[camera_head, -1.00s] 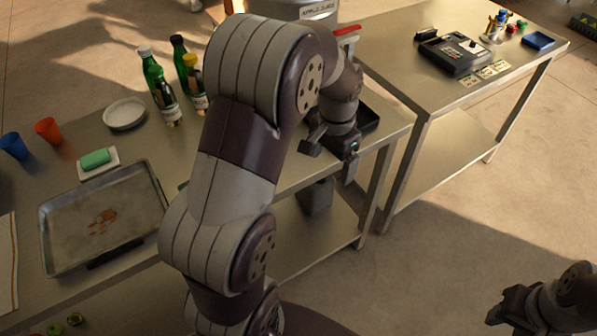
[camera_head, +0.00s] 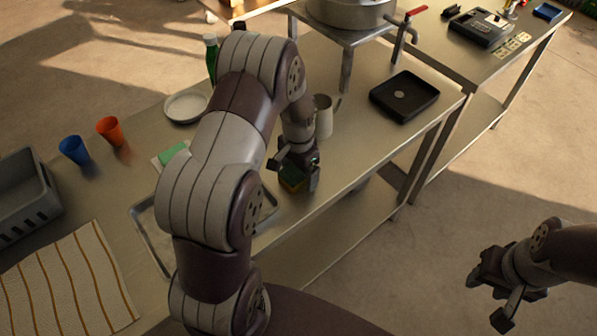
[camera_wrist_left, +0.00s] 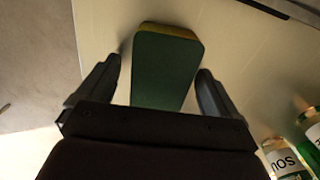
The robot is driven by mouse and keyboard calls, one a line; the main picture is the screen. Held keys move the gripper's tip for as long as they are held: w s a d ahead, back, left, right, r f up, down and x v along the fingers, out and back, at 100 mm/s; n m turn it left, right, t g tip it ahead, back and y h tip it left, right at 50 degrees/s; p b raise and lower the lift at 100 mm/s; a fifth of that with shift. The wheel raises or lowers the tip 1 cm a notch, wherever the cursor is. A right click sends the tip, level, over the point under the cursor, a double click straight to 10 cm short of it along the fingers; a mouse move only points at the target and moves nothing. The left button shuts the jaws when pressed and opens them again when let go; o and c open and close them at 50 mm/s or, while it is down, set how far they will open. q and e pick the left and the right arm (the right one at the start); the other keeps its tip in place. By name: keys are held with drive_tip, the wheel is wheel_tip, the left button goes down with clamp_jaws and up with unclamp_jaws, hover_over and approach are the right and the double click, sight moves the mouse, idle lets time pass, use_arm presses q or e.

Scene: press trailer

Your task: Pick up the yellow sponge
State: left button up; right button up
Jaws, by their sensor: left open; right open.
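The sponge (camera_head: 291,178) lies on the metal table, under my left gripper (camera_head: 295,176) in the head view. In the left wrist view the sponge (camera_wrist_left: 163,68) shows a dark green top and a yellow edge at its far end. My left gripper (camera_wrist_left: 158,85) is open, with one finger on each side of the sponge. Small gaps show between the fingers and the sponge. The near end of the sponge is hidden by the gripper body. My right gripper (camera_head: 492,292) is open and empty, off to the right over the floor.
A black tray (camera_head: 405,97), a metal pot (camera_head: 350,12) on a stand and a light cup (camera_head: 323,116) are beyond my left gripper. A baking tray (camera_head: 146,224) is partly behind my left arm. Bottles (camera_wrist_left: 284,158) show in the left wrist view. Bare table lies right of the sponge.

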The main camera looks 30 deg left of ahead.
use_arm(q)
drive_tip(key=shift+a, duration=0.1)
drive_tip(key=shift+c, duration=0.6)
drive_tip(key=shift+s, duration=0.1)
drive_tip(key=c, duration=0.9)
drive_tip(key=shift+r, duration=0.25)
wheel_tip(320, 180, up, 4)
drive_tip(key=shift+f+b, duration=0.2)
drive_tip(key=shift+b, duration=0.25)
drive_tip(key=w+d+r+p, duration=0.2)
drive_tip(key=w+d+r, duration=0.3)
drive_tip(key=w, duration=0.5)
wheel_tip(320, 180, up, 2)
drive_tip(key=shift+w+r, duration=0.1)
drive_tip(key=shift+w, duration=0.2)
